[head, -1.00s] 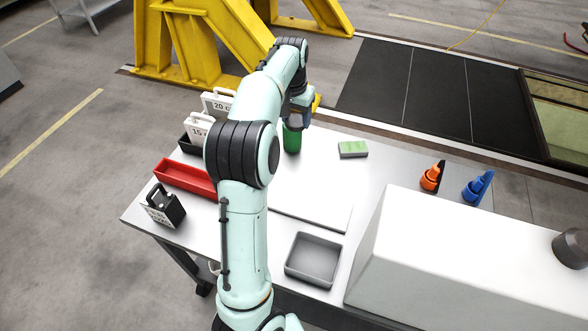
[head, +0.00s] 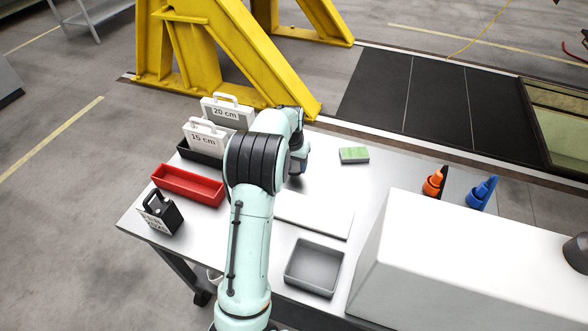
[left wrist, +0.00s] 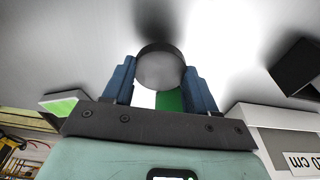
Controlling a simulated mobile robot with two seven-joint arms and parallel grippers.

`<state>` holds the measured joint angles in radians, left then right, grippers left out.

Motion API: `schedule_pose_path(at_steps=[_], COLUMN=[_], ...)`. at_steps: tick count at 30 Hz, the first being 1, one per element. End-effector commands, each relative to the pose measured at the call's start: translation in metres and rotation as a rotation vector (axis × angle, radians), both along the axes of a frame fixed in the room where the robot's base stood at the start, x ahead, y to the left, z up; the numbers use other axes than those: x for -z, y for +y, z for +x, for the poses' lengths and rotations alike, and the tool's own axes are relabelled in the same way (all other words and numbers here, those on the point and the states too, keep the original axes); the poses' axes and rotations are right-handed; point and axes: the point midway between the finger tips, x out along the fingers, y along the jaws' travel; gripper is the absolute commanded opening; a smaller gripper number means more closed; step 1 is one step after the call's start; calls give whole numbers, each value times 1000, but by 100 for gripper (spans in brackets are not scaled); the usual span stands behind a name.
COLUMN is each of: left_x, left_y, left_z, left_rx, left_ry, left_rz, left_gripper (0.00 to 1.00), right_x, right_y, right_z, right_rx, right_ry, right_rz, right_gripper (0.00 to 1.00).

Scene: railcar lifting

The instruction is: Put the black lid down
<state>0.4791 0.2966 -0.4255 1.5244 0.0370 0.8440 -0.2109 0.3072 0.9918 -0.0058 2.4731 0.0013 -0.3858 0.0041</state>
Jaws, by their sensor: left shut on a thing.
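My left gripper (head: 298,160) is over the grey table (head: 330,175), right of the white 20 cm block. In the left wrist view its blue fingers (left wrist: 160,82) are shut on the round black lid (left wrist: 160,66), one finger on each side. A dark shadow lies on the pale surface beyond the lid; I cannot tell whether the lid touches it. A green thing (left wrist: 171,100) shows partly behind the lid between the fingers. In the head view my arm hides the lid and the green cup. My right gripper is not in view.
White blocks marked 20 cm (head: 226,112) and 15 cm (head: 205,140), a red tray (head: 188,184) and a black caddy (head: 160,212) stand left. A green-topped block (head: 354,155) lies right of the gripper. A grey tray (head: 314,266) and white panel (head: 320,217) are nearer.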

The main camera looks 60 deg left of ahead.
Motion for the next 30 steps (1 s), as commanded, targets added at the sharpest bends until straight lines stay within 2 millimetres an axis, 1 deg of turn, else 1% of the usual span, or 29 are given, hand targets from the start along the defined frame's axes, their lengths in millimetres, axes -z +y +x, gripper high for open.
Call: schedule_pose_path(at_steps=[1, 3, 5, 14, 18, 19, 20, 21, 30], left_x=[10, 20, 25, 27, 32, 31, 30, 30, 28], left_y=[-1, -1, -1, 0, 0, 0, 0, 0, 0], left_z=[-1, 0, 0, 0, 0, 0, 0, 0, 0], left_rx=[0, 1, 1, 1, 1, 1, 1, 1, 1], left_ry=[5, 3, 2, -1, 1, 0, 0, 0, -1], left_rz=[-4, -3, -3, -1, -1, -1, -1, -1, -1], left_gripper=[24, 24, 24, 24, 24, 67, 77, 83, 83], right_x=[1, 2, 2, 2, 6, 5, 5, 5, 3], right_y=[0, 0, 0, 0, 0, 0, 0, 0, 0], right_z=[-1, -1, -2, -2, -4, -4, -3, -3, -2], right_rx=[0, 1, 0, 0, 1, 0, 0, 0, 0], right_ry=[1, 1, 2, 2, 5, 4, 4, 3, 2], right_rz=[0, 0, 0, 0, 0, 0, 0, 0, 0], right_gripper=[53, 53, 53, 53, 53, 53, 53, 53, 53])
